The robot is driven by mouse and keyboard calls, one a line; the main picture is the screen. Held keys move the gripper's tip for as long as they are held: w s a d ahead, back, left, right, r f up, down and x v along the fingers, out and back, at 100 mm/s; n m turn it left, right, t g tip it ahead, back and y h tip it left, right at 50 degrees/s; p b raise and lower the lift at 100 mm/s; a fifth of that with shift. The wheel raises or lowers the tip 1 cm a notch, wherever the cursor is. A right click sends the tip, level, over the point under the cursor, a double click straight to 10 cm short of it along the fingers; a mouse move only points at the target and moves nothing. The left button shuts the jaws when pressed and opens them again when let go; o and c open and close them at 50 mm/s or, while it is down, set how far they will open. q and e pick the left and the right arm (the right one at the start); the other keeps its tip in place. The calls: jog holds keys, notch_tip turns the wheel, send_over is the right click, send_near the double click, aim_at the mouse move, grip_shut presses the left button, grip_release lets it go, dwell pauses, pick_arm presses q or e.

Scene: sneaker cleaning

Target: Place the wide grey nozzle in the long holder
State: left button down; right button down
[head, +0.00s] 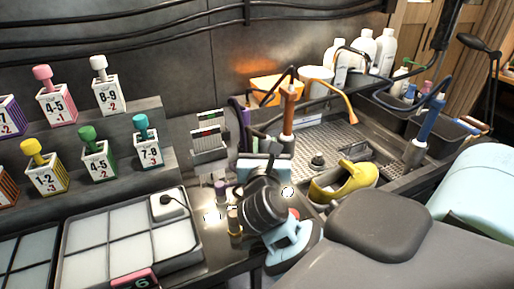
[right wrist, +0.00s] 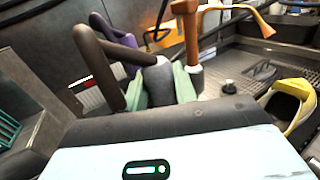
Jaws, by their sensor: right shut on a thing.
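My right gripper (head: 264,154) is at the middle of the head view, on the near left side of the sink station. In the right wrist view its two pale green fingers (right wrist: 160,92) are closed on a grey piece (right wrist: 157,82), which looks like the wide grey nozzle. Dark brown tubing (right wrist: 90,52) passes just left of it. In the head view my own wrist mostly hides the nozzle. An orange-brown handle (head: 287,112) stands upright just behind, and a purple handle (head: 243,128) to the left. I cannot tell which part is the long holder. My left gripper is not in view.
A metal drain grate (head: 340,140) with a yellow shoe (head: 344,182) lies to the right. A blue handle (head: 430,118) stands beyond it. White bottles (head: 384,50) stand at the back. Numbered boxes (head: 98,160) sit on steps to the left, above a compartment tray (head: 100,275).

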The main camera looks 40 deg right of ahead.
jog(key=shift+s+d+r, duration=0.1)
jog(key=shift+d, duration=0.15)
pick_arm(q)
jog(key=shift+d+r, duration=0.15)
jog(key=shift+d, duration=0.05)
pick_arm(e)
jog(key=c, duration=1.1)
grip_release()
jog(key=shift+a+r, duration=0.1)
jog(key=shift+r, duration=0.05)
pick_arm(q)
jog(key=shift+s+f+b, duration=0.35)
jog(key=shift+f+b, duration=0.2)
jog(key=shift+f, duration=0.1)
pick_arm(e)
jog(key=v, duration=1.2)
